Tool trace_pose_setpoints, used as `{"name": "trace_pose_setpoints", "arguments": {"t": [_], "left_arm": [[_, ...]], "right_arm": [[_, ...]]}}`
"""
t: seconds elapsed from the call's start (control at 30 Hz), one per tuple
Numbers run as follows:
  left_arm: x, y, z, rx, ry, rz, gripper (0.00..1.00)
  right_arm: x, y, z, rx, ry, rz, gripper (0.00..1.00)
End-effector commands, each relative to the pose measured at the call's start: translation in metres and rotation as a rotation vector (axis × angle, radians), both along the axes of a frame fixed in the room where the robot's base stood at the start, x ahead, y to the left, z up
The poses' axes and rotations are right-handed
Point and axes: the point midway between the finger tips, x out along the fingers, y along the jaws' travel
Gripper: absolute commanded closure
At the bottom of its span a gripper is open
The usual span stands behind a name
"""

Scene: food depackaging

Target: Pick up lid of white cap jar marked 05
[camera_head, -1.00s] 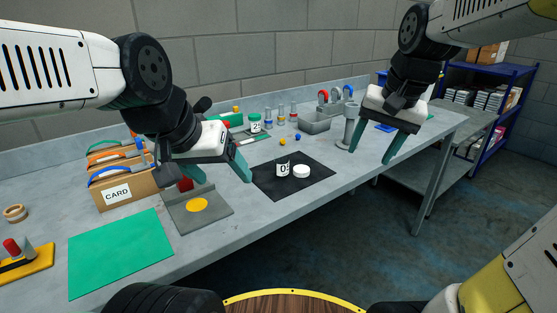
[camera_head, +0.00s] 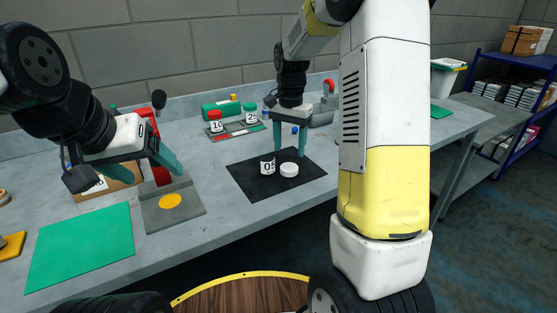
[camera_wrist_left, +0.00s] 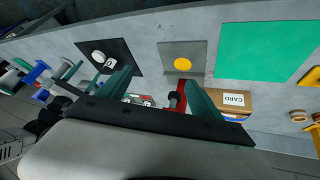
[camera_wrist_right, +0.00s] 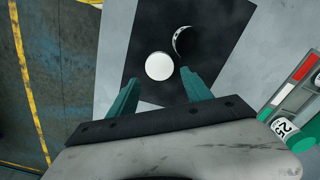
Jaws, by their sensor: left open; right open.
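The jar marked 05 (camera_head: 268,167) stands upright on a black mat (camera_head: 245,180). Its top looks dark and uncapped in the right wrist view (camera_wrist_right: 183,42). A round white lid (camera_head: 289,170) lies flat on the mat right beside it; it also shows in the right wrist view (camera_wrist_right: 159,66). My right gripper (camera_head: 291,152) is open and empty, pointing down above the mat behind the lid. In the right wrist view its fingertips (camera_wrist_right: 161,82) spread to either side just below the lid. My left gripper (camera_head: 142,170) is open and empty, near the grey stand, well left of the mat.
A grey stand with a yellow disc (camera_head: 171,201) and a green mat (camera_head: 80,247) lie left of the black mat. A CARD box (camera_wrist_left: 233,99) stands near my left gripper.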

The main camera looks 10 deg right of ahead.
Motion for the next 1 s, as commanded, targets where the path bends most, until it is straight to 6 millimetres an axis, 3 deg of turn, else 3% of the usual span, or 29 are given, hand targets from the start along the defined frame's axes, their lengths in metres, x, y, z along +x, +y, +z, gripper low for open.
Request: {"name": "trace_pose_setpoints", "arguments": {"t": [0.17, 0.5, 0.77, 0.8, 1.0], "left_arm": [[0.000, 0.000, 0.000, 0.000, 0.000, 0.000, 0.25], [0.000, 0.000, 0.000, 0.000, 0.000, 0.000, 0.25], [0.000, 0.000, 0.000, 0.000, 0.000, 0.000, 0.25], [0.000, 0.000, 0.000, 0.000, 0.000, 0.000, 0.25], [0.000, 0.000, 0.000, 0.000, 0.000, 0.000, 0.25]], "right_arm": [[-0.001, 0.000, -0.014, 0.000, 0.002, 0.001, 0.42], [-0.001, 0.000, -0.062, 0.000, 0.001, 0.000, 0.42], [0.000, 0.000, -0.066, 0.000, -0.001, 0.001, 0.42], [0.000, 0.000, -0.066, 0.000, -0.001, 0.001, 0.44], [0.000, 0.000, -0.065, 0.000, -0.001, 0.001, 0.83]]}}
